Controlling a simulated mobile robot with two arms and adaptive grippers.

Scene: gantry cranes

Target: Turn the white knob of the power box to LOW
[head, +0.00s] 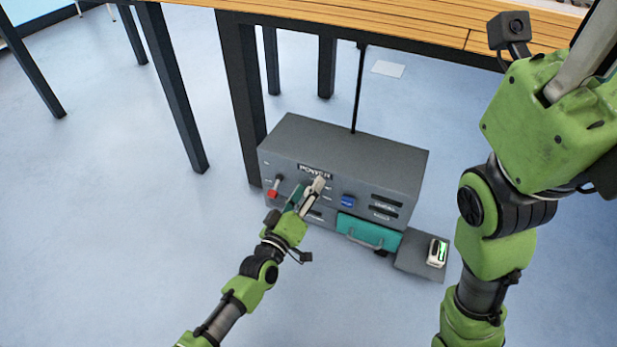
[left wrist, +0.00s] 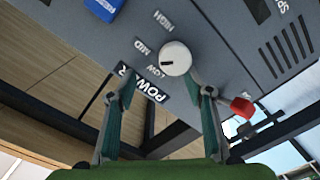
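The grey power box (head: 340,150) stands on the floor, its front face toward me. In the left wrist view its round white knob (left wrist: 178,55) sits beside the printed words HIGH, MID and LOW (left wrist: 153,70). The knob's dark mark is on its left side, pointing roughly toward LOW. My left gripper (head: 317,187) is at the box front, hiding most of the knob in the head view. Its fingers (left wrist: 163,85) are apart, with the knob just beyond the tips; contact cannot be told. My right gripper (head: 588,55) is raised at the upper right, its fingertips cut off.
The box also has a red-tipped switch (head: 273,190), a blue knob (head: 348,201) and a teal drawer (head: 368,233). A grey pad (head: 412,262) with a small white device (head: 437,252) lies at its right. A wooden table (head: 400,27) with dark legs stands behind. The floor at left is clear.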

